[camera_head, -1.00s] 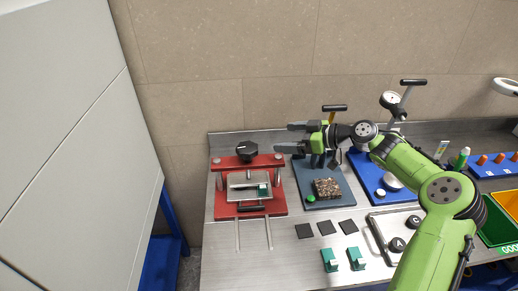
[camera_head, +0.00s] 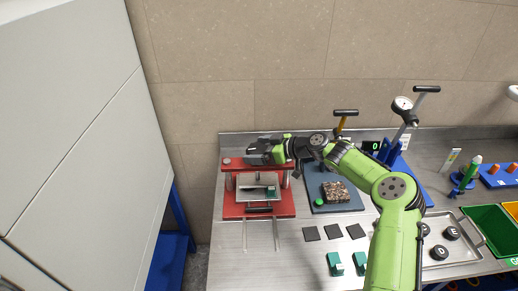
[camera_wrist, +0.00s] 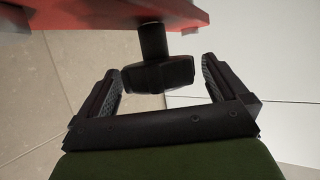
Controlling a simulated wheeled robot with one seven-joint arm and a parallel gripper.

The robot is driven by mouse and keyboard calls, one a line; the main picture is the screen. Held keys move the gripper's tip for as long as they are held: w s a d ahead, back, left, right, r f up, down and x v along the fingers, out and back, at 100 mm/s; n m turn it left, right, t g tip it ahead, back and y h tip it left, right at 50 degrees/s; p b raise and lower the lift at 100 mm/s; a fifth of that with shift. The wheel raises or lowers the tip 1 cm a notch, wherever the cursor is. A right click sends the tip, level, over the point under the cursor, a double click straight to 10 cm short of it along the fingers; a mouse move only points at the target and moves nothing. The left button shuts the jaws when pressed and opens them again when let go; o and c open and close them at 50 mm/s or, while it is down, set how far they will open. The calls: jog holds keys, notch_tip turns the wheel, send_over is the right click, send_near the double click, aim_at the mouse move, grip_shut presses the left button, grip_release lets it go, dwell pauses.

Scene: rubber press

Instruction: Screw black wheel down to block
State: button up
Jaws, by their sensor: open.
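The red press (camera_head: 230,205) stands at the left end of the steel table, with a crossbar on two posts. The black wheel (camera_wrist: 158,76) sits on a dark shaft at the red crossbar (camera_wrist: 95,14) in the wrist view. My gripper (camera_wrist: 160,80) is open, with one finger on each side of the wheel and a gap visible on both sides. In the head view my gripper (camera_head: 257,153) is at the top of the press and hides most of the wheel. The metal block (camera_head: 257,186) with a green piece (camera_head: 271,192) lies under the crossbar, on the press base.
A blue-grey board (camera_head: 350,203) with a speckled block (camera_head: 336,191) lies right of the press. Several dark squares (camera_head: 333,232) and green clips (camera_head: 335,263) lie in front. A metal tray (camera_head: 470,257) is further right. The wall is behind.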

jog(key=c, duration=1)
jog(key=shift+o, duration=0.2)
jog(key=shift+f+m+t+b, duration=0.1)
jog(key=shift+m+t+b, duration=0.25)
jog(key=shift+b, duration=0.25)
